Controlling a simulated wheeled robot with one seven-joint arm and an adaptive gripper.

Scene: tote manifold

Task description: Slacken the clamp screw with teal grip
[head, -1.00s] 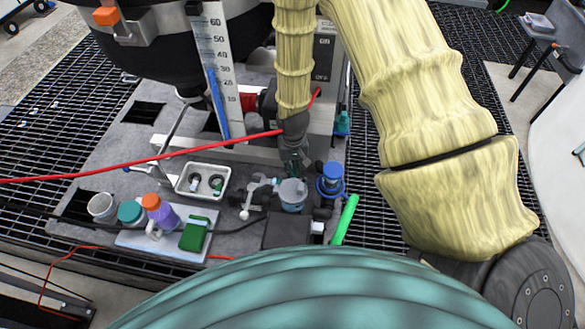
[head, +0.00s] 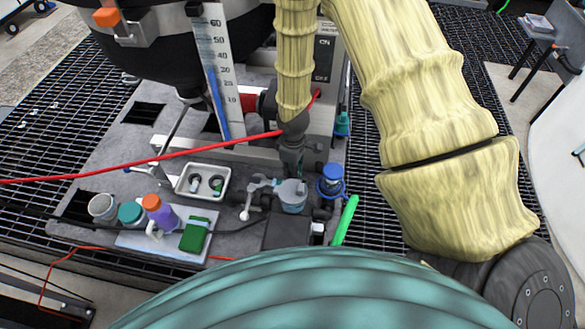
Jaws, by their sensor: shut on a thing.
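My gripper (head: 291,167) points straight down at the end of my yellow-sleeved arm, just behind the grey-blue lidded pot. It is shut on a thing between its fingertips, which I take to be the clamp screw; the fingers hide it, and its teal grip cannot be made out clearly. A separate small teal part (head: 342,124) stands to the right and behind, apart from my gripper.
The grey-blue pot (head: 292,196) and a blue-capped fitting (head: 331,178) stand close by. A red cable (head: 200,146) crosses near my wrist.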

